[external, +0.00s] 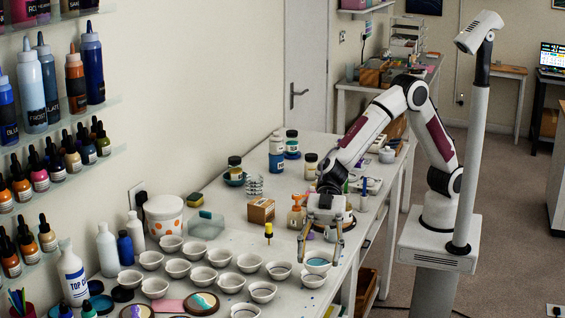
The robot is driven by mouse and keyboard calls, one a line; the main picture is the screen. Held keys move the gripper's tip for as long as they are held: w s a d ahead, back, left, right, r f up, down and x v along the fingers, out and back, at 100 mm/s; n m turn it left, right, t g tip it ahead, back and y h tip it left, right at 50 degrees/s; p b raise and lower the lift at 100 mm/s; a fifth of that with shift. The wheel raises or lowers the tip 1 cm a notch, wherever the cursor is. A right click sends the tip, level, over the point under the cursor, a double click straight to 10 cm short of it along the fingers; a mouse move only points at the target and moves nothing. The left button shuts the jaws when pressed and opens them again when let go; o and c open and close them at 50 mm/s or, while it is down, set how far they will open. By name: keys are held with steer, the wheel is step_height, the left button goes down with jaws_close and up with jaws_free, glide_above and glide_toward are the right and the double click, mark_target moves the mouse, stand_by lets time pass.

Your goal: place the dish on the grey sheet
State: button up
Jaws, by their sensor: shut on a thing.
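My gripper (319,256) points down over the near right part of the white table, with one finger on each side of a small white dish. It is shut on this dish (317,268), which looks level and has blue inside. I cannot tell whether the dish touches the table or hangs just above it. I cannot clearly make out a grey sheet. A pale grey-blue, see-through piece (206,227) lies towards the wall, and I cannot tell if it is the sheet.
Several white dishes (249,262) stand in rows left of my gripper, some close by. A yellow-topped tool (268,231), a cardboard box (261,211) and an orange pump bottle (297,215) stand behind. Round boards (201,304) lie at the front. The table's right edge is close.

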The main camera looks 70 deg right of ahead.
steer(key=shift+a+f+m+t, duration=0.2)
steer(key=shift+f+m+t, duration=0.1)
steer(key=shift+w+f, duration=0.2)
steer(key=shift+w, duration=0.05)
steer(key=w+t, duration=0.1)
steer(key=w+f+m, duration=0.1)
steer(key=w+d+f+m+t, duration=0.1)
steer(key=w, duration=0.1)
steer(key=shift+w+d+f+t, duration=0.1)
steer(key=shift+f+t, duration=0.15)
steer(key=shift+t, duration=0.05)
steer(key=shift+f, duration=0.1)
steer(key=shift+f, duration=3.05)
steer(key=shift+f, duration=1.85)
steer(key=shift+f, duration=0.15)
